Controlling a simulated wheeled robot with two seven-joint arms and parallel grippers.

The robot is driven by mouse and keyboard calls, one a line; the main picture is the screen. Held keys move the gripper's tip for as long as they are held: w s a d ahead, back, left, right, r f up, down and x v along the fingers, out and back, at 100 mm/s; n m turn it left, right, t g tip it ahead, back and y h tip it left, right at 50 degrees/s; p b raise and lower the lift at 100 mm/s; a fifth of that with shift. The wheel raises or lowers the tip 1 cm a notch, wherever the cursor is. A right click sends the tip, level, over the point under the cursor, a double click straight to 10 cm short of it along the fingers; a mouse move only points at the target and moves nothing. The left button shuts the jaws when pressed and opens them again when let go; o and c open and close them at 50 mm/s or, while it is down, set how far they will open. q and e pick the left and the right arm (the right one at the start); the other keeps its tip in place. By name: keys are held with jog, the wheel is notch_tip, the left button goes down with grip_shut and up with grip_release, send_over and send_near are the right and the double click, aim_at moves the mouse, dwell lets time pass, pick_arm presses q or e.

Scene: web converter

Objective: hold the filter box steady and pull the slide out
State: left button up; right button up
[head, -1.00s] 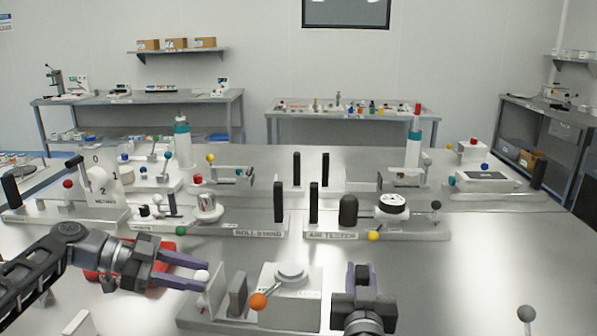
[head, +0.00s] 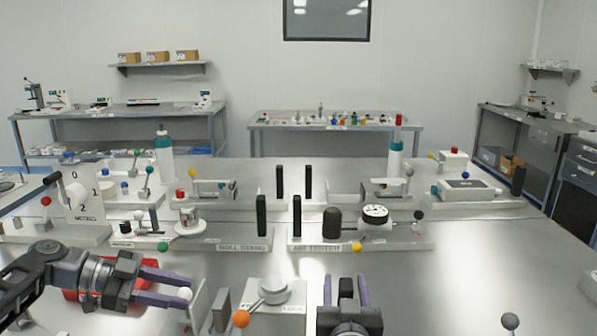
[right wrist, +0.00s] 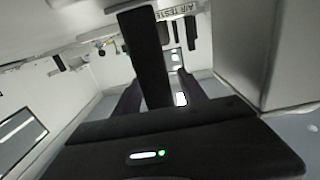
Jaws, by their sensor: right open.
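The filter box appears to be the pale box (head: 290,312) marked LOCK at the front middle. A round knob (head: 275,289) and a lever with an orange ball (head: 240,319) are on its top. A grey upright plate (head: 221,307) and a thin pale plate (head: 198,300) stand left of it. My left gripper (head: 186,291) is open, with a white ball (head: 185,293) at its fingertips; contact is unclear. My right gripper (head: 346,281) is open at the box's right, around a black post (head: 346,287). That post (right wrist: 145,57) stands between the fingers in the right wrist view.
A red tray (head: 90,294) lies under my left arm. Behind are the roll stand base (head: 200,243) and air tester base (head: 400,243), with black posts (head: 297,215). A grey ball (head: 510,321) stands front right. The table right of my right gripper is mostly clear.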

notch_tip(320, 180, up, 10)
dwell(0.5)
